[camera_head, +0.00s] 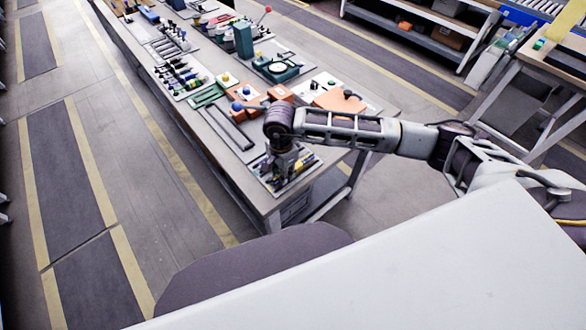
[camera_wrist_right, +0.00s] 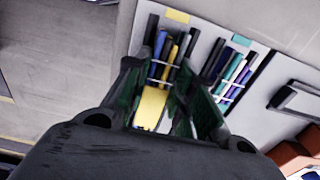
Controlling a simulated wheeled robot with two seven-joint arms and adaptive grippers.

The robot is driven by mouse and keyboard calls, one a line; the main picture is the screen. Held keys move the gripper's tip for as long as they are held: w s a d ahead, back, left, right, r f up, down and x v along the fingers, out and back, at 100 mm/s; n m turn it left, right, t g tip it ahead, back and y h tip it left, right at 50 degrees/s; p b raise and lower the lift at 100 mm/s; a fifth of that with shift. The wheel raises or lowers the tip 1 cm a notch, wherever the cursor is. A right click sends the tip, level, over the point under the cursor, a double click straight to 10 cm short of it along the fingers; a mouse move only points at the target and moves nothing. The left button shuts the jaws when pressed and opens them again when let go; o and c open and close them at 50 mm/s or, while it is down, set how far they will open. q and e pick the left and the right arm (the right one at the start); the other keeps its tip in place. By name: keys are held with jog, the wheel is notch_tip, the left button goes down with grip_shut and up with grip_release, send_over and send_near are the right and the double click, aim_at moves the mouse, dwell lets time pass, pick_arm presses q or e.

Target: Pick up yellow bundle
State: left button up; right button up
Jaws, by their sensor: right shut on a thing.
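My right gripper (camera_head: 282,170) reaches down onto a light tray at the near corner of the workbench in the head view. In the right wrist view my right gripper (camera_wrist_right: 160,98) has its fingers on both sides of the yellow bundle (camera_wrist_right: 150,106) and is shut on it. This bundle has a yellow part between the fingers and blue, black and yellow rods beyond, with a pale band across. A yellow label (camera_wrist_right: 177,16) lies at its far end. A second bundle (camera_wrist_right: 232,75), teal, blue and dark, lies to the right by a teal label. My left gripper is not in view.
The workbench (camera_head: 240,172) runs away to the upper left, with orange blocks (camera_head: 279,93), a green fixture (camera_head: 275,68) and several tool trays on it. Open floor (camera_head: 140,170) lies left of the bench. A white surface (camera_head: 400,270) fills the foreground.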

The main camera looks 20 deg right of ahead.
jog(key=shift+r, duration=0.75)
notch_tip(320, 180, up, 7)
jog(key=shift+f+b, duration=0.1)
jog(key=shift+b, duration=0.3)
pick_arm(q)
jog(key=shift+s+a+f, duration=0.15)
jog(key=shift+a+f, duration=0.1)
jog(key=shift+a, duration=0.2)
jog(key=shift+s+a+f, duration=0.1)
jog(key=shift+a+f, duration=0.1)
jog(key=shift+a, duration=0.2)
pick_arm(e)
jog(key=shift+r, duration=0.85)
